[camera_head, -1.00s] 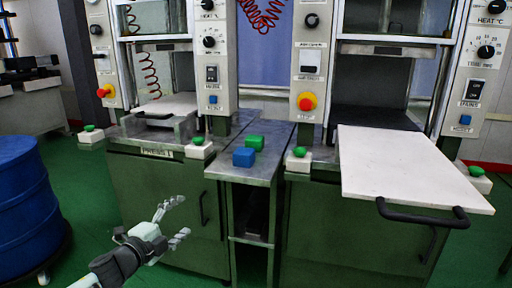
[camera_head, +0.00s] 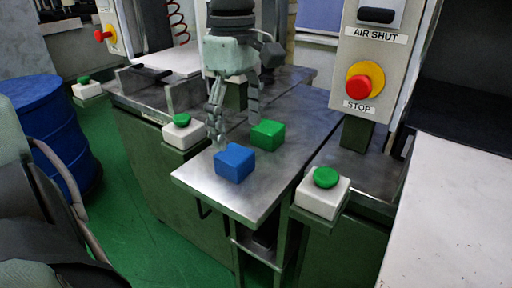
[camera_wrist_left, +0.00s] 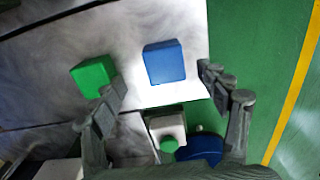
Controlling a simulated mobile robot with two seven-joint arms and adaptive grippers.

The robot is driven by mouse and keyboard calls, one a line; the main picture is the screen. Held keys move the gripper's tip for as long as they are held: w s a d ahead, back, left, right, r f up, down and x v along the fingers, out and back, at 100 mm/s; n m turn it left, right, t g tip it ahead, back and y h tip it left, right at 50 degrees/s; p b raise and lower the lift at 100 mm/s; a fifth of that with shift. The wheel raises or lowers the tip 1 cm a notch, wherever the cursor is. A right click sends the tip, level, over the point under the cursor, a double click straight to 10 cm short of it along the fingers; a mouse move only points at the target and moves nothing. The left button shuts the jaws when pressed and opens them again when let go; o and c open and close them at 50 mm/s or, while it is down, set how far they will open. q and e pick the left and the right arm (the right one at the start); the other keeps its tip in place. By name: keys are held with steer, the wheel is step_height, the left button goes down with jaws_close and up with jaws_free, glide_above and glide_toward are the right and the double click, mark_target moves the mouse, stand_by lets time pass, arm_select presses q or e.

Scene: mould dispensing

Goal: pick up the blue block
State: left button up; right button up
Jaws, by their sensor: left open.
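The blue block (camera_head: 234,162) sits on the grey metal table (camera_head: 225,194) between the presses, near its front edge. My left gripper (camera_head: 234,125) points down just above and behind the blue block, with its fingers apart and nothing between them. In the left wrist view the blue block (camera_wrist_left: 164,62) lies ahead of the open fingers (camera_wrist_left: 162,82), closer to the right finger. No contact shows. My right gripper is not in view.
A green block (camera_head: 267,134) stands close behind the blue one, to its right. White button boxes with green buttons flank the table, one at left (camera_head: 183,132) and one at right (camera_head: 323,195). A blue barrel (camera_head: 60,130) stands on the floor at left.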

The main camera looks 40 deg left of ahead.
mark_target(233, 153)
arm_select(q)
steer(key=f, duration=0.6)
steer(key=shift+s+a+f, duration=0.2)
steer(key=shift+s+a, duration=0.2)
steer(key=shift+w+f, duration=0.1)
steer(key=shift+f, duration=0.45)
steer(key=shift+r, duration=0.1)
jaws_close()
